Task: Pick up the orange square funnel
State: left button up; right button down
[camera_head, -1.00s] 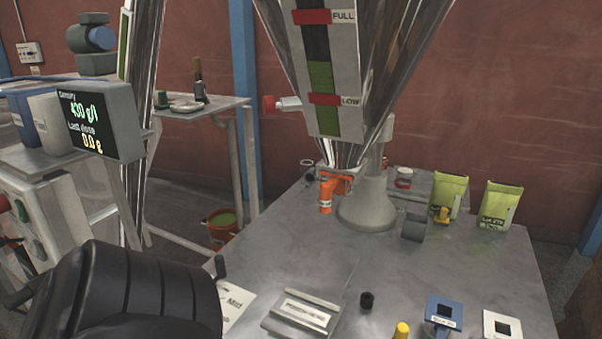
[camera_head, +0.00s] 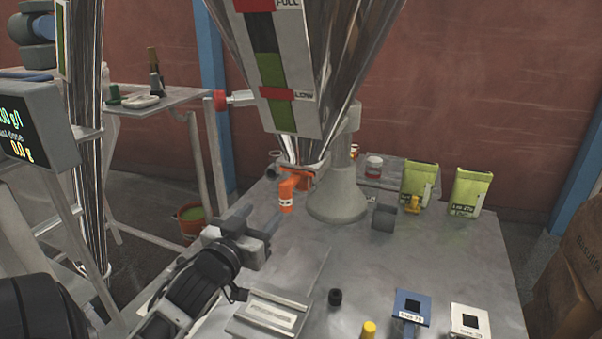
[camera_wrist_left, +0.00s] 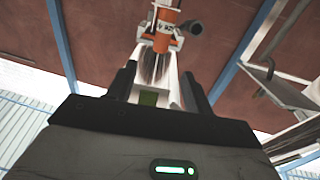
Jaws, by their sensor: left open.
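The orange funnel (camera_head: 287,190) with a white label hangs at the outlet under the hopper (camera_head: 300,140), at the back of the grey table. My right gripper is in neither view.
The grey stand (camera_head: 338,200) rises right of the funnel. A blue square frame (camera_head: 411,306) and a white one (camera_head: 472,322) lie front right. The table's middle is mostly clear.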

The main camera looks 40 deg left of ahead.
aim_at(283, 189)
pick_arm(q)
jog(key=x, duration=0.9)
jog(key=shift+w+f, duration=0.1)
jog(key=shift+w, duration=0.15)
jog(key=shift+f+p+x, duration=0.2)
jog(key=shift+x, duration=1.25)
jog(key=shift+f+p+x, duration=0.15)
jog(key=shift+p+x, duration=0.05)
jog(key=shift+x, duration=1.25)
jog(key=shift+a, duration=0.1)
grip_shut()
